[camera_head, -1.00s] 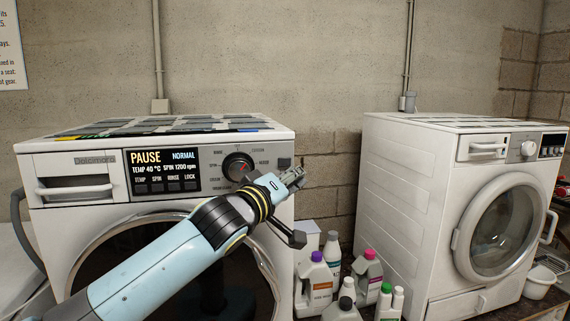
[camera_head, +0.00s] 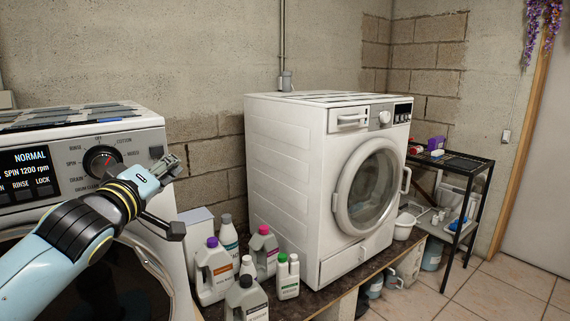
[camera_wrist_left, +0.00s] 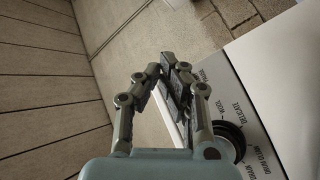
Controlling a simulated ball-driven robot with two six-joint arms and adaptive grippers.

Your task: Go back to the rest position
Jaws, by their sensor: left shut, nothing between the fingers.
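My left gripper (camera_head: 167,168) is shut and empty in the head view, in front of the left washing machine (camera_head: 170,240) near the right end of its control panel. The round program dial (camera_head: 103,162) is just left of it. In the left wrist view the gripper's fingers (camera_wrist_left: 172,75) are closed together, with the dial (camera_wrist_left: 230,138) and the white panel (camera_wrist_left: 275,75) below and to the right of them. My right gripper is not in view.
Several detergent bottles (camera_head: 215,272) stand on the dark bench right of the left machine. A second washing machine (camera_head: 290,180) stands further right. A black metal shelf (camera_head: 462,163) is at the far right, with open tiled floor (camera_head: 490,295) in front.

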